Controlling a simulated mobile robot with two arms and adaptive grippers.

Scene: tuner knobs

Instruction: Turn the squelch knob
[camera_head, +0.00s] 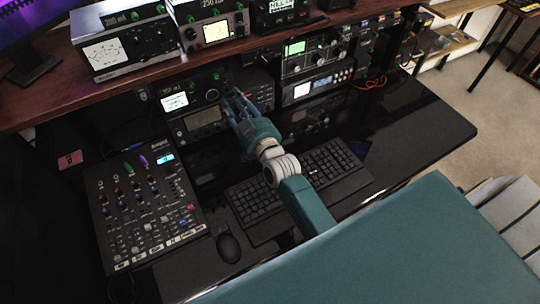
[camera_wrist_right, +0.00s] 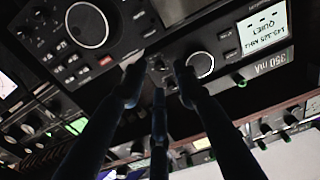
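A black radio with a lit screen (camera_head: 174,102) stands under the shelf. The wrist view shows this screen (camera_wrist_right: 264,33) reading QUIET, upside down. A round knob with a bright ring (camera_wrist_right: 200,65) sits beside the screen, and it shows in the head view (camera_head: 211,95). Small dark knobs (camera_wrist_right: 160,65) lie near it; no squelch label is legible. My right gripper (camera_head: 230,92) reaches to the radio's right side. In the wrist view its three dark fingers (camera_wrist_right: 158,78) are apart, with the small knobs between the outer tips. Contact cannot be told. My left gripper is out of view.
A radio with a large dial (camera_wrist_right: 87,25) is close by. The wooden shelf (camera_head: 60,98) overhangs the area. A mixer (camera_head: 145,210), mouse (camera_head: 228,247) and keyboard (camera_head: 258,200) lie on the dark desk. The desk's right end (camera_head: 430,125) is clear.

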